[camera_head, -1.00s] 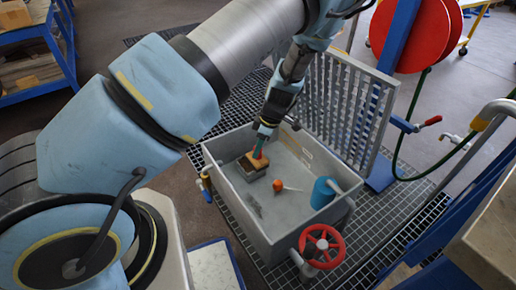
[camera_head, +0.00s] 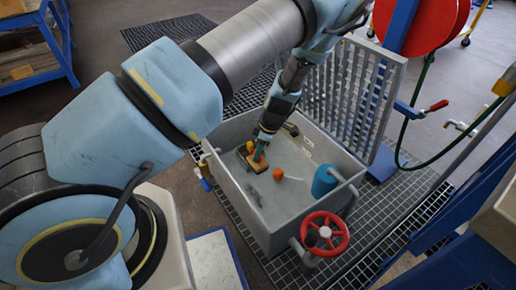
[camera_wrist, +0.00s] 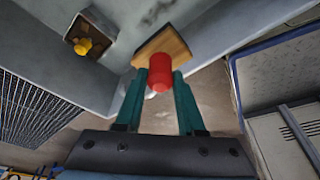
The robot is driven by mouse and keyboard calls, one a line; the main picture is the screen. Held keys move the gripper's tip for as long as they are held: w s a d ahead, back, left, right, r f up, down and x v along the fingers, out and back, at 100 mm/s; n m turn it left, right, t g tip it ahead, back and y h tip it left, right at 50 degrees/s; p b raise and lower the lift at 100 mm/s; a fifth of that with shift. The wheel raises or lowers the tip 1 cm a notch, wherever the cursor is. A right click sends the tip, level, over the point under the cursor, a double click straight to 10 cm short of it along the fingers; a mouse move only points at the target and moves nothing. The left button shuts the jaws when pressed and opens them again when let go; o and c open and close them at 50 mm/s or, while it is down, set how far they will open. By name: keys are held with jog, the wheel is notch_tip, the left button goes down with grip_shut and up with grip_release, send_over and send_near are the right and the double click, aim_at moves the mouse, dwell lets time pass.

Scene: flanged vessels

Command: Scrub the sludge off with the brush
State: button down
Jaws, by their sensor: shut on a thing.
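My gripper (camera_head: 260,147) reaches down into the grey basin (camera_head: 310,215), near its left back part. Its teal fingers (camera_wrist: 157,105) are shut on the red handle (camera_wrist: 160,72) of a brush. The brush's wooden block (camera_wrist: 163,45) shows beyond the fingertips in the wrist view, and the block (camera_head: 257,166) is low in the basin in the head view. I cannot tell whether the bristles touch the basin floor. Dark smears, perhaps sludge, mark the basin floor (camera_head: 254,194) in front of the brush.
An orange-red ball-like thing (camera_head: 278,174) and a blue cylinder (camera_head: 324,181) are in the basin. A red handwheel (camera_head: 325,233) sticks out at the front right. A slatted panel (camera_head: 345,95) stands behind.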

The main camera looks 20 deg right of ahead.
notch_tip(320, 180, down, 22)
jog(key=b, duration=1.3)
jog(key=shift+f, duration=0.2)
jog(key=shift+f+b, duration=0.3)
jog(key=shift+s, duration=0.15)
jog(key=shift+s+d+p, duration=0.25)
jog(key=shift+s+p, duration=0.15)
jog(key=shift+s, duration=1.05)
jog(key=shift+s+d+p, duration=0.3)
jog(key=shift+s+p, duration=0.05)
jog(key=shift+s, duration=1.05)
jog(key=shift+s+d+p, duration=0.25)
jog(key=shift+s+p, duration=0.15)
jog(key=shift+s, duration=1.05)
jog(key=shift+w, duration=0.1)
jog(key=shift+w+a+f+b, duration=0.1)
jog(key=shift+w+a+b, duration=0.1)
jog(key=shift+w, duration=0.7)
jog(key=shift+w+a+f+b, duration=0.1)
jog(key=shift+w+a+b, duration=0.15)
jog(key=shift+w, duration=0.7)
jog(key=shift+w+a+f+b, duration=0.1)
jog(key=shift+w+a+b, duration=0.1)
jog(key=shift+w, duration=0.7)
jog(key=shift+w+a+r+b, duration=0.1)
jog(key=shift+w+a+b, duration=0.05)
jog(key=shift+w, duration=0.75)
jog(key=shift+w+a+r+b, duration=0.1)
jog(key=shift+w+a+b, duration=0.05)
jog(key=shift+w, duration=0.75)
